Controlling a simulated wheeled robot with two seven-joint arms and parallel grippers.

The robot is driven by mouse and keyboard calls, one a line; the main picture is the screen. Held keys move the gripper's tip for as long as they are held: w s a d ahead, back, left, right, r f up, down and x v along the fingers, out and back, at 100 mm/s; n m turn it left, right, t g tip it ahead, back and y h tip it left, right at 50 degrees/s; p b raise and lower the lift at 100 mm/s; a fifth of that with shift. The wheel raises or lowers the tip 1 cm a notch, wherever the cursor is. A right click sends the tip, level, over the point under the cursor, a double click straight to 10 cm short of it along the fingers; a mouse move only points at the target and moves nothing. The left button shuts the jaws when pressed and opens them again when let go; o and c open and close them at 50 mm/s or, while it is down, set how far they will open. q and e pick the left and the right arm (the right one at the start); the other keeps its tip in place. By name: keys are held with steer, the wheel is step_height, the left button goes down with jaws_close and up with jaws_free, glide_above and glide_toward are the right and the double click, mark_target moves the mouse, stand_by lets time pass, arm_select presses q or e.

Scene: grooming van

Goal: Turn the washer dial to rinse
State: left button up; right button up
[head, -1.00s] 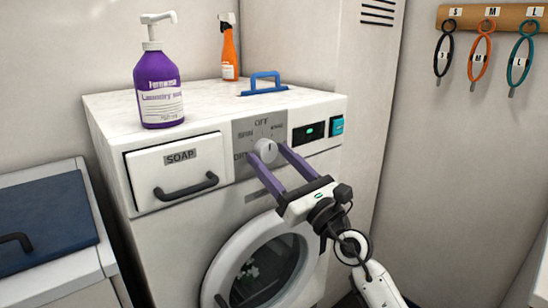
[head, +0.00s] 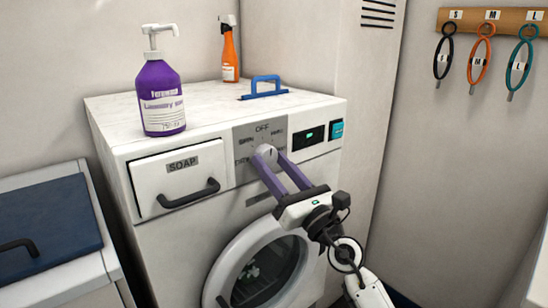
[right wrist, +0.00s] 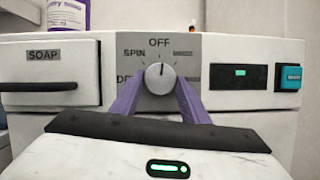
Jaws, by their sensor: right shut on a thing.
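The washer (head: 152,226) stands in the middle of the head view, its round door at the front. Its white dial (head: 265,157) sits on a grey panel marked OFF at the top and SPIN at the upper left. The dial also shows in the right wrist view (right wrist: 160,78), its pointer mark upward toward OFF. The other labels are blurred or partly hidden. My right gripper (head: 268,162) is shut on the dial, its two purple fingers at either side of the knob. My left gripper is not in view.
A SOAP drawer (head: 180,178) is left of the dial; a green display (head: 308,136) and teal switch (head: 337,129) are right. Looped leads (head: 480,60) hang at right.

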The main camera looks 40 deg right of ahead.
steer(key=m+h+p, duration=0.1)
steer(key=m+p, duration=0.1)
steer(key=m+h+p, duration=0.1)
steer(key=shift+a+r+m+p, duration=0.15)
steer(key=shift+r+m+p, duration=0.2)
steer(key=shift+m+p, duration=0.6)
steer(key=shift+m, duration=0.05)
steer(key=m+g+h+p, duration=0.1)
steer(key=m+p, duration=0.1)
steer(key=shift+a+m+h+p, duration=0.1)
steer(key=shift+m+h+p, duration=0.25)
steer(key=shift+m+h, duration=0.05)
steer(key=shift+m+h+p, duration=0.3)
steer(key=shift+m+p, duration=0.25)
steer(key=shift+m, duration=0.15)
arm_select(q)
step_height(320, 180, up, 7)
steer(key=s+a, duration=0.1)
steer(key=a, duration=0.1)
steer(key=shift+p, duration=0.4)
arm_select(e)
steer(key=shift+f+m+g, duration=0.15)
steer(key=shift+m+g, duration=0.15)
steer(key=shift+m, duration=0.2)
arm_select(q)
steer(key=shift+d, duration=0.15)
arm_select(e)
steer(key=o, duration=1.1)
steer(key=shift+c, duration=0.2)
